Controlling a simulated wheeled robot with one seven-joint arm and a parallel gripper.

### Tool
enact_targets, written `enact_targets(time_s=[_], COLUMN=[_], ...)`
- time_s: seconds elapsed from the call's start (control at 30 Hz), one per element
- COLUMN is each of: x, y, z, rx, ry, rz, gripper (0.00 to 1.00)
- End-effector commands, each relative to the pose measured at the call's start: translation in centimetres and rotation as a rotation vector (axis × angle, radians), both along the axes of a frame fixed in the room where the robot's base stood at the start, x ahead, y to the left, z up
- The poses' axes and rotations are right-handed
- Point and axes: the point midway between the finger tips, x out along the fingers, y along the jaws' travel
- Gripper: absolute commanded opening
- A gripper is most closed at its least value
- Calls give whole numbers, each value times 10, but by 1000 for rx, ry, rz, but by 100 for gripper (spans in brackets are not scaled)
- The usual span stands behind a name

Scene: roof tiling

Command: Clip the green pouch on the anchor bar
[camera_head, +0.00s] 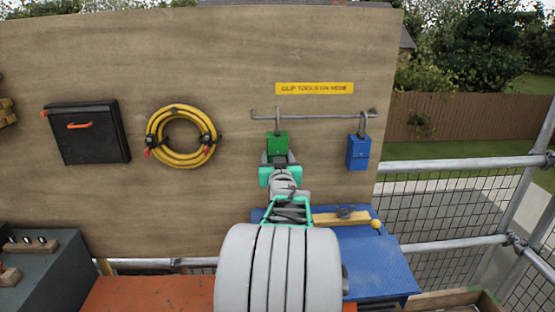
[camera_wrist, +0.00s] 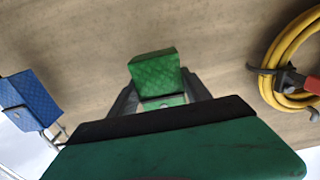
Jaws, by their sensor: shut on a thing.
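The green pouch (camera_head: 277,143) is at the anchor bar (camera_head: 310,116), near the bar's left end. A hook shows above the pouch at the bar's height; I cannot tell whether it bears on the bar. My gripper (camera_head: 279,160) is shut on the pouch from below. In the wrist view the green pouch (camera_wrist: 155,72) sits between the fingers of my gripper (camera_wrist: 160,98). The bar is fixed to the wooden board below a yellow label (camera_head: 314,88).
A blue pouch (camera_head: 358,152) hangs from the bar's right end. A coiled yellow hose (camera_head: 182,136) and a black case (camera_head: 87,132) are on the board to the left. A blue surface (camera_head: 365,262) with a wooden piece (camera_head: 340,217) lies below right.

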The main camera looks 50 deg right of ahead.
Motion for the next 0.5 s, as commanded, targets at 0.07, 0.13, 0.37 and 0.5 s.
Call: enact_targets(time_s=[0.07,0.13,0.37,0.5], x=[0,1,6,10], y=[0,-1,-7,-12], z=[2,2,0,1], rx=[-3,-3,-2,-3], ry=[-3,-3,-2,-3], rz=[0,0,0,0], gripper=[0,0,0,0])
